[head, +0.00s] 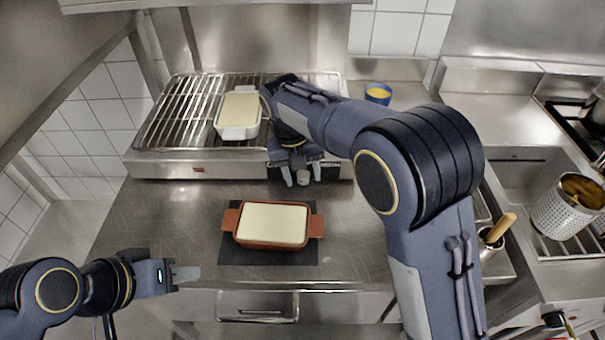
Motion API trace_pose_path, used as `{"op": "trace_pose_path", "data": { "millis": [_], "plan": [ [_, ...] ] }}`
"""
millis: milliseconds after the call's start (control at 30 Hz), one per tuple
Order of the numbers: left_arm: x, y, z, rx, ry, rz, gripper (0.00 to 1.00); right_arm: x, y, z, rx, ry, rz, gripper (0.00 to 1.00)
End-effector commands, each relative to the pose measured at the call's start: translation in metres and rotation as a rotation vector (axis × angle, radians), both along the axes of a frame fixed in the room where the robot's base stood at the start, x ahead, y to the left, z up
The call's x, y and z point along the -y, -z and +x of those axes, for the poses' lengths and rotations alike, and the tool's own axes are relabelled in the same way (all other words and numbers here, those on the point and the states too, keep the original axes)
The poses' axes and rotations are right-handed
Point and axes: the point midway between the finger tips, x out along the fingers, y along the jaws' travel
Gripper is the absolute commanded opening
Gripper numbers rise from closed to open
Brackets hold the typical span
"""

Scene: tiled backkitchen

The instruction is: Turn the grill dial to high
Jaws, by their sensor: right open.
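The grill (165,166) is a steel unit with a wire rack at the back left of the counter. A small pale round knob, seemingly the grill dial (303,178), shows on its front panel. My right gripper (303,176) points down in front of that panel, open, with one finger on each side of the dial. I cannot tell whether the fingers touch it. The dial's marking is too small to read, and my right arm hides part of the grill. My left gripper (186,274) is over the counter's front left edge, away from the grill; its finger gap cannot be made out.
A white dish with pale filling (238,132) stands on the grill rack. A brown dish with pale filling (240,237) sits on a dark mat (310,256) in front of the grill. A blue cup (378,98), a perforated utensil holder (566,215) and a sink are at the right.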

Motion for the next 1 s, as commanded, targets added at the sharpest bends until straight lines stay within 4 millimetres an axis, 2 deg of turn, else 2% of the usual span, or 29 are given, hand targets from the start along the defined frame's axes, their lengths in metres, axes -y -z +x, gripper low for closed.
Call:
{"op": "trace_pose_path", "data": {
  "millis": [333,667,867,1000],
  "plan": [
    [0.000,0.000,0.000,0.000,0.000,0.000,0.36,0.001,0.006,0.000,0.000,0.002,0.001,0.48],
    [0.000,0.000,0.000,0.000,0.000,0.000,0.36,0.001,0.005,0.000,0.000,0.002,0.001,0.05],
    [0.000,0.003,0.000,0.000,0.000,0.000,0.36,0.004,0.007,0.001,-0.002,0.006,0.052,0.04],
    [0.000,0.013,0.000,0.000,0.000,0.000,0.36,0.007,0.010,0.001,-0.002,0.009,0.183,0.04]
  ]
}}
